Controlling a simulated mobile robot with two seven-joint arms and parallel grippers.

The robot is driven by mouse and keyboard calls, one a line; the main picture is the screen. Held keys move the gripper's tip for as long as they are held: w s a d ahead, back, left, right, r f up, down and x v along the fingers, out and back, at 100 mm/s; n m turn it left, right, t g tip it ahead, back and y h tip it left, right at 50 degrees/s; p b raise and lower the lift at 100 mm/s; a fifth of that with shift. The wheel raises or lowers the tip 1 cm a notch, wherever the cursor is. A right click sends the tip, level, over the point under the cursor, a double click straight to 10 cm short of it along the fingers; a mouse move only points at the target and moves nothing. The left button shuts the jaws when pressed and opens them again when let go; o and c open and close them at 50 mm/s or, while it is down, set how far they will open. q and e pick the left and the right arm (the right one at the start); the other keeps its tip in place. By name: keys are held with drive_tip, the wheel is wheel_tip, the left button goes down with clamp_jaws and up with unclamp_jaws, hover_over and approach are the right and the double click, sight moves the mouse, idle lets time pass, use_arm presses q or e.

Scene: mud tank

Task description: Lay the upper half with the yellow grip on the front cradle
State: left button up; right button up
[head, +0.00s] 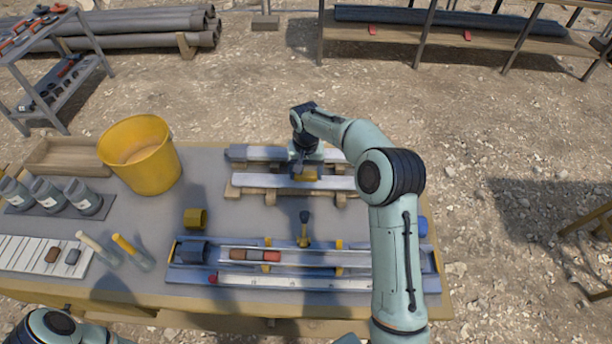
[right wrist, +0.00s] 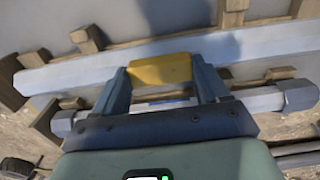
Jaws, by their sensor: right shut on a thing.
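The upper half, a long pale grey bar (head: 255,181), lies along the wooden blocks of the front cradle (head: 271,197) at the back of the table. Its yellow grip (head: 311,174) is between the fingers of my right gripper (head: 304,172), which is shut on it. In the right wrist view the yellow grip (right wrist: 160,69) sits between both fingers, and the pale half (right wrist: 80,74) runs just above it over the blocks (right wrist: 87,40). I cannot tell whether the half bears fully on the blocks. My left gripper is out of view; only part of my left arm shows.
A second grey bar (head: 252,153) lies behind, its hexagonal end (right wrist: 299,95) showing in the right wrist view. In front, a long blue tray (head: 190,274) holds brown and red pieces (head: 255,255). A yellow bucket (head: 140,155) and several grey jars (head: 48,193) stand left.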

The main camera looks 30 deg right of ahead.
sight(306, 174)
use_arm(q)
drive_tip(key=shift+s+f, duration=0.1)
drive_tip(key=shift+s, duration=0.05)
use_arm(e)
drive_tip(key=shift+f, duration=1.05)
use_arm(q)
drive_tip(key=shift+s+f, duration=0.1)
use_arm(e)
drive_tip(key=shift+f, duration=0.4)
drive_tip(key=shift+f, duration=0.15)
drive_tip(key=o, duration=1.4)
drive_tip(key=shift+o, duration=0.2)
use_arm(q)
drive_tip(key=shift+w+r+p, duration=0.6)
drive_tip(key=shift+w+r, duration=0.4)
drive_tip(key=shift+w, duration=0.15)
use_arm(e)
wheel_tip(306, 174, up, 13)
